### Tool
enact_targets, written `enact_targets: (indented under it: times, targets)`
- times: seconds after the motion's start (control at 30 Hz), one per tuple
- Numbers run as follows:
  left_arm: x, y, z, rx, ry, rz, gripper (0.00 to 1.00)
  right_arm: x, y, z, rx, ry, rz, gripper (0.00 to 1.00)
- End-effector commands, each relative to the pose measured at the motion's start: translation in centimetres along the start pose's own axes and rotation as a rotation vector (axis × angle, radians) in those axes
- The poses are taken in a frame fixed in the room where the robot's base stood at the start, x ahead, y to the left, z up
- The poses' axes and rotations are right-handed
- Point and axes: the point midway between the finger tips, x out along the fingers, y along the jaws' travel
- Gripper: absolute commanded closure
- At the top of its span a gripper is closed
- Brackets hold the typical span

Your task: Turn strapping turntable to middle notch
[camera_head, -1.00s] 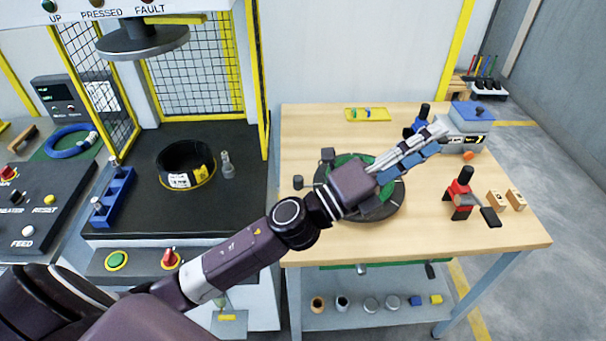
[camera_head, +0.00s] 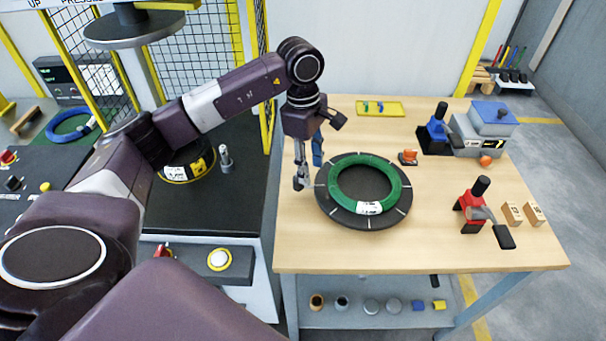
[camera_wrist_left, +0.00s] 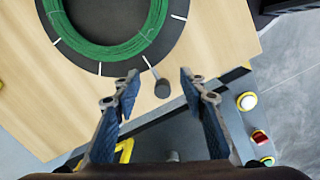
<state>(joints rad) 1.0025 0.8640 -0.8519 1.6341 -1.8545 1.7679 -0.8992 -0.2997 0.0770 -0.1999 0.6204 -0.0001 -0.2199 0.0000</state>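The strapping turntable (camera_head: 333,212) is a black disc with white marks around its rim, on the wooden table. A green coil (camera_head: 346,200) with a white label lies on it. In the left wrist view, the turntable (camera_wrist_left: 175,40) carries the coil (camera_wrist_left: 105,50), and a thin handle with a dark knob (camera_wrist_left: 162,89) sticks out from its rim. My left gripper (camera_head: 308,175) points down at the turntable's left edge. In the left wrist view its fingers (camera_wrist_left: 158,78) are apart, with the knob showing between them. Contact cannot be told. My right gripper is not in view.
On the table are a yellow tray (camera_head: 380,108), a blue-handled tool (camera_head: 434,135), a grey-blue box (camera_head: 484,128), a red tool (camera_head: 470,203) and wooden blocks (camera_head: 512,213).

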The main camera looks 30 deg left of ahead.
Motion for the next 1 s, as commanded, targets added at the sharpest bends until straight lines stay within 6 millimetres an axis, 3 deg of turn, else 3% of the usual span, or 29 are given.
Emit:
enact_targets:
  times: [0.1, 0.2, 0.7, 1.0]
  targets:
    - [-1.0, -0.1, -2.8, -0.011, 0.084, -0.016, 0.61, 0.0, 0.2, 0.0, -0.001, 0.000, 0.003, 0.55]
    - [-0.8, -0.2, -3.5, -0.015, 0.104, -0.024, 0.61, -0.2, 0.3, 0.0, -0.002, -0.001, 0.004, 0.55]
    - [5.9, -0.4, -4.0, -0.014, 0.100, -0.024, 0.61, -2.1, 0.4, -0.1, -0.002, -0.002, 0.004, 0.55]
    - [6.6, -0.4, -4.1, -0.013, 0.099, -0.022, 0.61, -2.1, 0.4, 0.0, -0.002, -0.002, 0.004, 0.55]
